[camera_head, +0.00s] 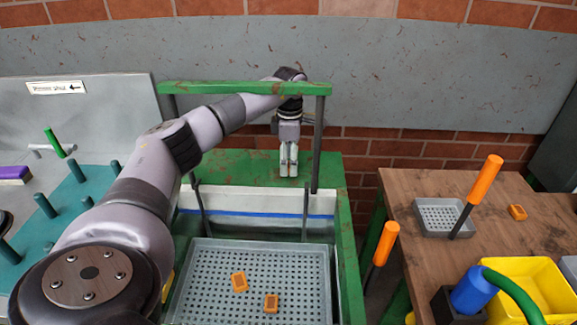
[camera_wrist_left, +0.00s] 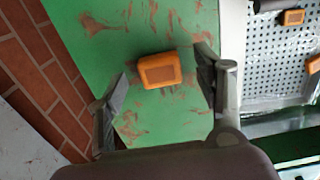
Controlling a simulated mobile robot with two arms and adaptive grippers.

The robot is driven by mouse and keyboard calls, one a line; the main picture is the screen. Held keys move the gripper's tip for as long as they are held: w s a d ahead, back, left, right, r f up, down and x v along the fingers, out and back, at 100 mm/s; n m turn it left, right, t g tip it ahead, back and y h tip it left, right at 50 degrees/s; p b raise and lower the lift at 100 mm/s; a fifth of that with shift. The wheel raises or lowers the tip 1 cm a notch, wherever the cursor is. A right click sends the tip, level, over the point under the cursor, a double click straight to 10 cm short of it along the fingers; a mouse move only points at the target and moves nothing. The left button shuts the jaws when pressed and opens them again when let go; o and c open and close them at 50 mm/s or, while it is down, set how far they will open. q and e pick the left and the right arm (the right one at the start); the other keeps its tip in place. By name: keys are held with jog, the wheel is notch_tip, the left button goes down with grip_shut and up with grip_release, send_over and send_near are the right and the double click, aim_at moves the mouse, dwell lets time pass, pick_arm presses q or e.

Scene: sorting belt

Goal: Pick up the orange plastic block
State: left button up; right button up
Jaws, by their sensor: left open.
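An orange plastic block (camera_wrist_left: 160,70) lies on the scuffed green surface (camera_wrist_left: 100,50), in the middle of the left wrist view. My left gripper (camera_head: 288,165) is open over the far end of the green frame in the head view. In the wrist view its fingers (camera_wrist_left: 164,66) stand apart on either side of the block, with gaps visible between them and it. In the head view the gripper hides this block. Two more orange blocks lie in the grey perforated tray: one left (camera_head: 239,281), one right (camera_head: 271,303). My right gripper is not in view.
A green bar (camera_head: 215,88) on dark posts crosses beside my left arm. The grey tray (camera_head: 330,262) is at the near side. At right, a wooden table (camera_head: 400,185) holds a small grey tray (camera_head: 420,218), another orange block (camera_head: 517,212) and a yellow bin (camera_head: 535,280).

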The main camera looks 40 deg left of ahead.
pick_arm(q)
jog(key=shift+f, duration=0.6)
jog(key=shift+c, duration=0.6)
jog(key=c, duration=1.1)
